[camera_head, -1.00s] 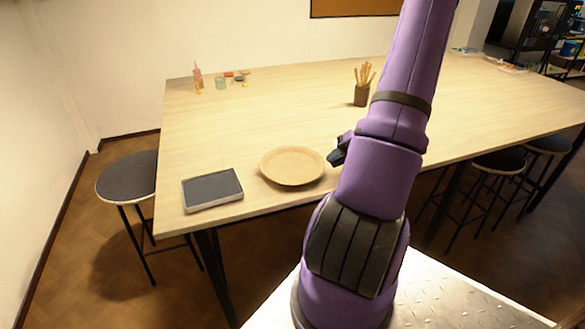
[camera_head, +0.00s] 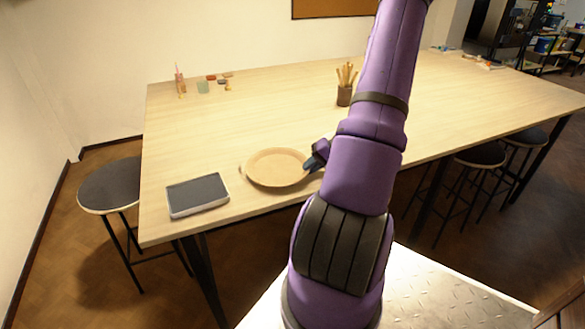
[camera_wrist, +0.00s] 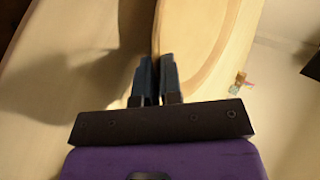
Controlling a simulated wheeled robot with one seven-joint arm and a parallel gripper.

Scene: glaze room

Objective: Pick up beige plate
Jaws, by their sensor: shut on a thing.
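The beige plate (camera_head: 275,167) is round and shallow, near the front edge of the long wooden table (camera_head: 230,120) in the head view. My gripper (camera_head: 313,163) is at the plate's right rim, partly hidden behind my arm. In the wrist view the plate (camera_wrist: 205,45) fills the upper middle, and the two dark fingers of my gripper (camera_wrist: 155,72) are close together on its rim. My gripper is shut on the plate. The plate looks slightly raised at its left side, with a shadow beside it in the wrist view.
A dark tablet-like slab with a light frame (camera_head: 197,195) lies left of the plate. Stools (camera_head: 110,185) stand around the table. The table's middle is clear.

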